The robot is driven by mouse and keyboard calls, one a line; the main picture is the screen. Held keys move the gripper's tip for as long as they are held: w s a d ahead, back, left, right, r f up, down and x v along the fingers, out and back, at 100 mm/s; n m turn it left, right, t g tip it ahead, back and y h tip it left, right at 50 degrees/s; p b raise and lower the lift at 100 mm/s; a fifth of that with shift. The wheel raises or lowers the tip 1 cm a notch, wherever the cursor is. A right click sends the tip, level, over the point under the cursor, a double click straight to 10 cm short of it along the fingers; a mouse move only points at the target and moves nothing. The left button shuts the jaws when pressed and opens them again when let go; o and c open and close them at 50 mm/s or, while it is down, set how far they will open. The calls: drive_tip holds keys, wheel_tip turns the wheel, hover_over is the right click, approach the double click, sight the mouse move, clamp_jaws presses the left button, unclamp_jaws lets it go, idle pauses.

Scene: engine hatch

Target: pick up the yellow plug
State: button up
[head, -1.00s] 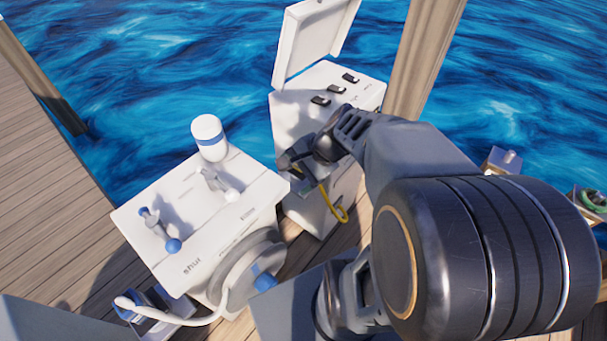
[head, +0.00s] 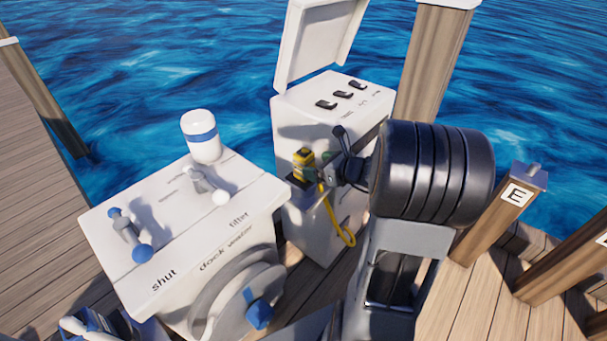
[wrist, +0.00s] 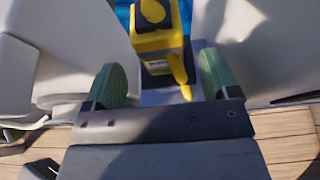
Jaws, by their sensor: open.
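The yellow plug (head: 303,164) stands upright on a small dark ledge at the front of the white switch cabinet (head: 325,220), with a yellow cable (head: 335,222) hanging below it. My gripper (head: 317,174) is right beside the plug, on its right side in the head view. In the wrist view the plug (wrist: 158,40) stands ahead of the gap between the two green fingertips (wrist: 160,85). The fingers are apart, one to each side of its line. I cannot tell whether either finger touches it.
A white dock-water box (head: 185,230) stands left of the cabinet, with levers, a blue-banded white cup (head: 201,137) and a hose reel. The cabinet lid (head: 318,40) is raised. A wooden post (head: 432,65) stands behind; post E (head: 505,215) is at right.

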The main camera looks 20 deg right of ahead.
sight(310, 163)
drive_tip(key=shift+r+b+x, duration=0.2)
drive_tip(key=shift+b+x, duration=0.65)
drive_tip(key=shift+x, duration=2.2)
drive_tip(key=shift+w, duration=0.1)
drive_tip(key=c, duration=1.2)
